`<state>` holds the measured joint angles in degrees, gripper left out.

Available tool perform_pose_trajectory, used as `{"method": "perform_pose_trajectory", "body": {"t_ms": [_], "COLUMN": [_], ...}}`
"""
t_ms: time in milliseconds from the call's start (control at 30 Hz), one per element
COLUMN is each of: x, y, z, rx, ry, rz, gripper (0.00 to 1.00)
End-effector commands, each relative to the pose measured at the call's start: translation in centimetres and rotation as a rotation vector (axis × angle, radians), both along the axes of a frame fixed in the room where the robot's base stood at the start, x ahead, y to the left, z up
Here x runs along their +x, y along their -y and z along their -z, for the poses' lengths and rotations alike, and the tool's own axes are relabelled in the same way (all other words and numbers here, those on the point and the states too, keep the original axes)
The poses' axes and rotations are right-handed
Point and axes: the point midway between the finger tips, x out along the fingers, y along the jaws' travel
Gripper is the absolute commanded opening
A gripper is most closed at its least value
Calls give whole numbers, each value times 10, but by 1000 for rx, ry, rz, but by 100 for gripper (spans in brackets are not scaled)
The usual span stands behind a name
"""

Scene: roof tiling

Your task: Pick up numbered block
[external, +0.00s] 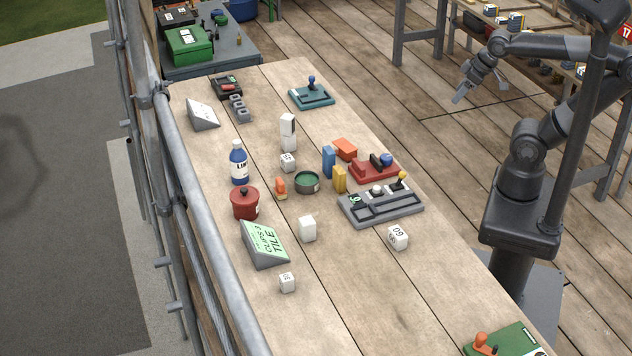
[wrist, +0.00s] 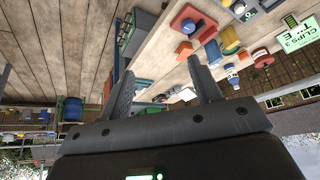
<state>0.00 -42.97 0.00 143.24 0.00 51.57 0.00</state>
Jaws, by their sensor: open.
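Several white numbered blocks stand on the wooden table. One block marked 09 (external: 397,237) is near the right table edge, in front of the grey tray. A block (external: 287,282) is near the front left, and another (external: 288,162) is further back. A blank-looking white block (external: 307,228) stands mid-table. Two white blocks (external: 288,132) are stacked behind. My gripper (external: 461,94) is raised to the right of the table, away from all blocks. In the wrist view my gripper (wrist: 165,92) is open with nothing between its fingers.
The table (external: 340,310) also holds a red pot (external: 245,203), a blue-labelled bottle (external: 239,163), a green sign (external: 266,241) reading "CLIPS 3 TILE", a grey tray (external: 380,208) and a red device (external: 372,169). A scaffold rail runs along the left. The table's front middle is mostly clear.

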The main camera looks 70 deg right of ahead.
Motion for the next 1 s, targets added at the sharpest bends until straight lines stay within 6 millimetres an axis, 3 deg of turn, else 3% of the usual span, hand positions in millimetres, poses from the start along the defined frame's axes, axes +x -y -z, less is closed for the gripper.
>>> {"method": "perform_pose_trajectory", "body": {"t_ms": [467,567,767,867,1000], "x": [0,0,0,6,31], "y": [0,0,0,-3,-15], "z": [0,0,0,-4,-17], "rx": [0,0,0,-1,-2], "ry": [0,0,0,-1,-9], "rz": [0,0,0,-10,-51], "gripper": [58,53,53,53,53]}}
